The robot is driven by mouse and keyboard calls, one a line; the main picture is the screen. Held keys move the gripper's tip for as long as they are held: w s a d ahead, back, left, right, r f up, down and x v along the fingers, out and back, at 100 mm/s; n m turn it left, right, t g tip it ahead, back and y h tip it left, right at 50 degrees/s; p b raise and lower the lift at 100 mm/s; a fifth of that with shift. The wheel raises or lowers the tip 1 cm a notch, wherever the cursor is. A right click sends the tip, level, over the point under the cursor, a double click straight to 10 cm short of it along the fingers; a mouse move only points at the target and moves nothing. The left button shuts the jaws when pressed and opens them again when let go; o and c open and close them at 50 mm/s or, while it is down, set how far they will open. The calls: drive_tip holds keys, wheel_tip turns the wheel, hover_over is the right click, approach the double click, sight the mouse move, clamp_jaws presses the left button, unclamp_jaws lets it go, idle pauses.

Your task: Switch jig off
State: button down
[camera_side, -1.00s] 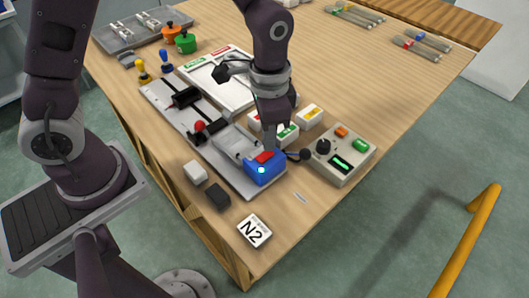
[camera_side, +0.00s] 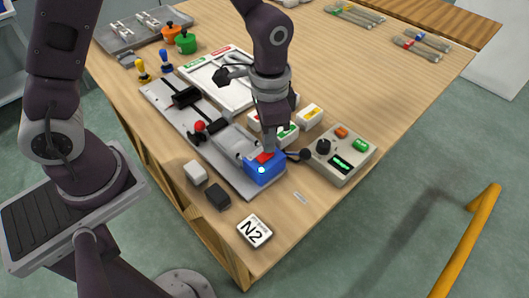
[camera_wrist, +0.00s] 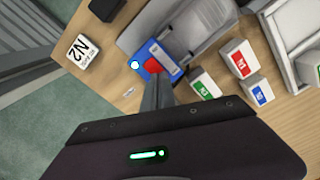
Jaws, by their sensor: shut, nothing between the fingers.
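The jig (camera_side: 215,143) is a long grey plate with black clamps and a red-knobbed lever. Its near end carries a blue switch box (camera_side: 265,173) with a red switch (camera_side: 263,157) on top and a glowing blue-green lamp (camera_side: 261,170). In the wrist view the blue box (camera_wrist: 166,50), red switch (camera_wrist: 152,66) and lit lamp (camera_wrist: 135,64) show just beyond my fingers. My gripper (camera_side: 269,148) is shut and empty, pointing down at the red switch. Its tips (camera_wrist: 156,80) partly cover the switch; I cannot tell whether they touch it.
A control box (camera_side: 341,155) with a dark knob and green display stands to the right. White labelled blocks (camera_side: 311,116) sit close behind my gripper. An N2 block (camera_side: 254,231) and a dark block (camera_side: 218,196) lie near the front edge.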

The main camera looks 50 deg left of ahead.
drive_tip(key=shift+f, duration=0.55)
drive_tip(key=shift+r, duration=3.5)
drive_tip(key=s+a+r+n+t, duration=0.3)
drive_tip(key=s+a+r, duration=0.35)
drive_tip(key=r, duration=0.45)
drive_tip(key=s+a+r+n+t, duration=0.2)
drive_tip(key=s+n, duration=0.1)
drive_tip(key=s, duration=0.7)
drive_tip(key=shift+a+t, duration=0.25)
drive_tip(key=shift+t, duration=0.05)
drive_tip(key=shift+r, duration=0.1)
